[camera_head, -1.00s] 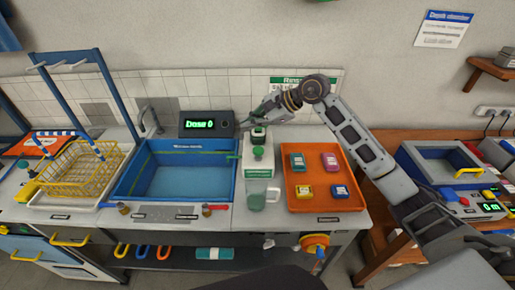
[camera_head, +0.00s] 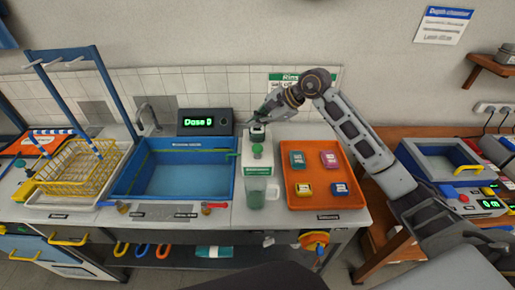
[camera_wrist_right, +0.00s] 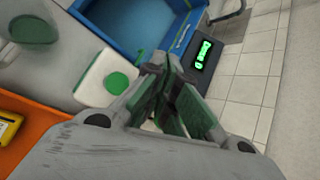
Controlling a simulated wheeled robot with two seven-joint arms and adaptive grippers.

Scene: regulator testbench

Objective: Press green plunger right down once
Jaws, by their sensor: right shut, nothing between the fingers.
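The green plunger (camera_head: 257,149) is a round cap on top of the white dispenser (camera_head: 257,170), right of the blue sink. In the right wrist view, the plunger (camera_wrist_right: 117,83) shows as a green disc on the dispenser's white top. My right gripper (camera_head: 257,131) is shut and empty, just behind and above the plunger in the head view. In the wrist view its fingertips (camera_wrist_right: 185,105) lie to the right of the plunger, with a visible gap sideways. A clear cup with green contents (camera_head: 262,194) stands in front of the dispenser. My left gripper is out of view.
A display (camera_head: 205,122) reading "Dose 0" stands behind the blue sink (camera_head: 180,173). An orange tray (camera_head: 322,199) with several coloured blocks lies right of the dispenser. A yellow wire basket (camera_head: 76,172) stands at left. The tiled wall is close behind.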

